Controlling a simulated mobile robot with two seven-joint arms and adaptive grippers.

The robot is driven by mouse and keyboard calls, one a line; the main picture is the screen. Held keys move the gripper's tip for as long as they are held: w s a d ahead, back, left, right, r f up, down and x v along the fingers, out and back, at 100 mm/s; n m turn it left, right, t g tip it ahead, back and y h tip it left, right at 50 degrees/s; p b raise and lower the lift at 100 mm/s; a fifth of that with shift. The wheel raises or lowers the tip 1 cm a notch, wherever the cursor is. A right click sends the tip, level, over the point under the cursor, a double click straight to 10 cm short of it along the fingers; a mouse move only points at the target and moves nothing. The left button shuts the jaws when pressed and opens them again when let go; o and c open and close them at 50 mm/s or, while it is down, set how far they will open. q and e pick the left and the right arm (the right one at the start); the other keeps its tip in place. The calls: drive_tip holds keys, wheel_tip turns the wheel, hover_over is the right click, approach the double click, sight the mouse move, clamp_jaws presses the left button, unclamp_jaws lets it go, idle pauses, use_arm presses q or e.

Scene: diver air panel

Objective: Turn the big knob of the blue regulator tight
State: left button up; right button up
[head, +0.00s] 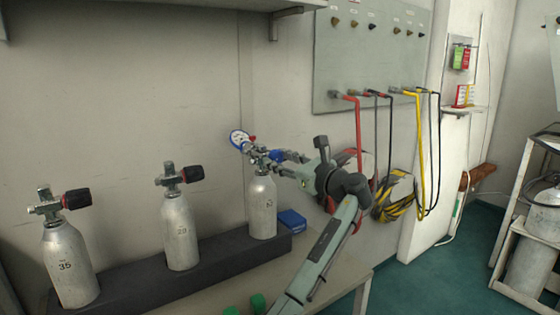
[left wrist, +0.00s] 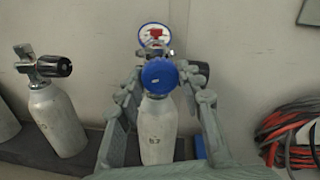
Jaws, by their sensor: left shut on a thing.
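The blue regulator sits on the valve of the rightmost grey cylinder (head: 262,207). Its blue-rimmed gauge (head: 239,138) faces out at the upper left. The big blue knob (left wrist: 159,76) is in the middle of the left wrist view, between my fingers; it is partly hidden by them in the head view (head: 276,155). My left gripper (head: 274,156) reaches in from the right and is shut on the knob, one finger at each side. A red part (left wrist: 156,32) shows by the gauge, and a dark valve handwheel (left wrist: 203,68) shows behind the right finger. My right gripper is not in view.
Two more cylinders, (head: 181,232) and (head: 70,263), stand to the left on a dark rack (head: 135,294). A blue box (head: 292,220) lies right of the held cylinder. A wall panel (head: 372,75) with hanging hoses is at the right, close behind my arm.

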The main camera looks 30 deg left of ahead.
use_arm(q)
drive_tip(key=o, duration=1.1)
drive_tip(key=shift+o, duration=0.2)
drive_tip(key=v, duration=1.2)
